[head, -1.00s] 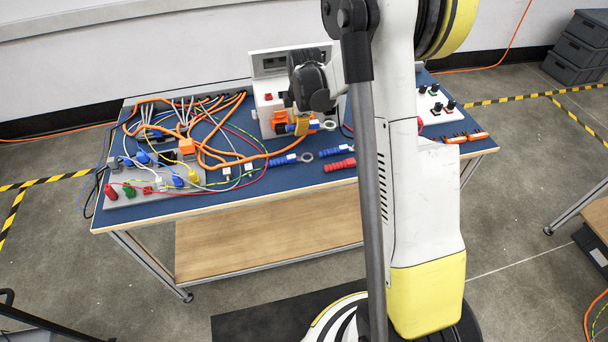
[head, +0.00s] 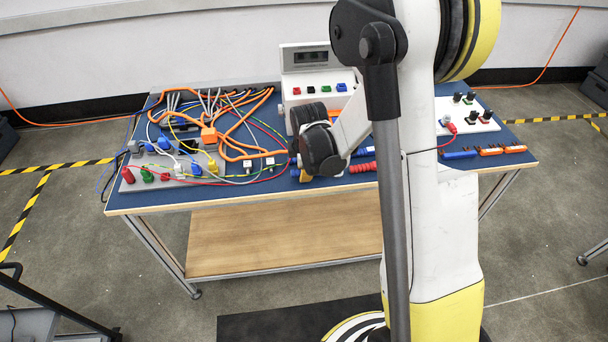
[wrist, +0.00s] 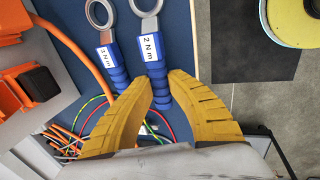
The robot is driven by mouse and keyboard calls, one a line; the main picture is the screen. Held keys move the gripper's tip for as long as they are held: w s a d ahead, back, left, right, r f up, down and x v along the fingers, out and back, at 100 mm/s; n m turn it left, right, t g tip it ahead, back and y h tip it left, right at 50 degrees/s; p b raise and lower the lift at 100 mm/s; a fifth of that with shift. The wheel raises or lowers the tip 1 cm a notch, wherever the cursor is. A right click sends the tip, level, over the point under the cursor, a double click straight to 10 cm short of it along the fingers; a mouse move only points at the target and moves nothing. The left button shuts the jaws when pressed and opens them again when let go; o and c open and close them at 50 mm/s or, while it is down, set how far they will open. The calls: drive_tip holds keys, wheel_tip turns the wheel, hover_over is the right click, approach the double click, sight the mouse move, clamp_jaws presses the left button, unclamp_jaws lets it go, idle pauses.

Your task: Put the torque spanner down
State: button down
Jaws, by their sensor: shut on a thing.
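My gripper (wrist: 161,88) has its two yellow fingers shut on the blue handle of the torque spanner marked 2 N m (wrist: 152,60). The spanner's metal ring end points away from the fingers. A similar blue spanner marked 3 N m (wrist: 109,57) lies just left of it in the wrist view. Both show over the blue table top (wrist: 176,25), near its edge. I cannot tell whether the held spanner touches the table. In the head view my gripper (head: 304,174) is low over the table's front part, mostly hidden behind my dark wrist.
A red-handled tool (head: 363,167) lies right of my gripper. Behind stands a white instrument box (head: 318,72). Tangled cables and a connector panel (head: 165,180) fill the left. Blue and orange tools (head: 490,150) lie at the front right, before a white knob board (head: 480,122).

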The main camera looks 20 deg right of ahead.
drive_tip(key=shift+r, duration=0.1)
drive_tip(key=c, duration=1.4)
unclamp_jaws()
drive_tip(key=s+a+r+m+t+p, duration=0.1)
drive_tip(key=s+a+r+m+p, duration=0.1)
drive_tip(key=s+r, duration=0.35)
drive_tip(key=s+a+r+m+p, duration=0.1)
drive_tip(key=s+r+m, duration=0.15)
drive_tip(key=r, duration=0.65)
drive_tip(key=s+a+r+m+t+p, duration=0.1)
drive_tip(key=s+a+r+m+p, duration=0.15)
drive_tip(key=r, duration=0.55)
drive_tip(key=s+a+r+m+t, duration=0.2)
drive_tip(key=s+r+m, duration=0.1)
drive_tip(key=s+m, duration=0.4)
drive_tip(key=s, duration=0.3)
drive_tip(key=shift+s+r+m+y+b, duration=0.2)
drive_tip(key=shift+s+m+y+b, duration=0.05)
drive_tip(key=shift+m+y+b, duration=0.15)
